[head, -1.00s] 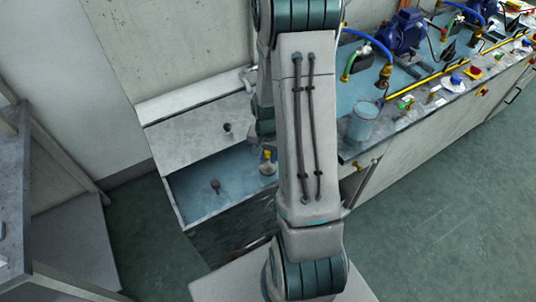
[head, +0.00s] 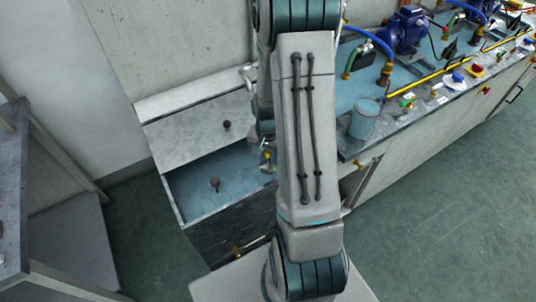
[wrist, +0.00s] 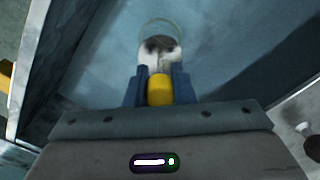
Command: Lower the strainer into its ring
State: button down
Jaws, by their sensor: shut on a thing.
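My gripper (wrist: 160,70) has its blue fingers closed around a yellow piece, which I take to be the top of the strainer (wrist: 160,90). Beyond the fingertips in the wrist view are a dark brownish patch and a faint, clear round rim (wrist: 160,26). I cannot tell whether that rim is the ring or part of the strainer. In the head view the yellow-topped strainer (head: 267,156) shows beside my arm, at the right end of the open blue-lined tank (head: 195,208). My arm hides most of the gripper there, and no seating in a ring can be made out.
The bench on the right carries a translucent tub (head: 364,119), blue pumps (head: 404,32) and a yellow pipe (head: 430,78).

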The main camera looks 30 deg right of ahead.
jog(key=shift+f+b, duration=0.7)
jog(key=shift+f, duration=0.2)
jog(key=c, duration=1.1)
grip_release()
jog(key=shift+c, duration=0.2)
jog(key=shift+r+p, duration=2.9)
jog(key=shift+r, duration=1.2)
notch_tip(320, 180, up, 14)
jog(key=shift+f, duration=0.15)
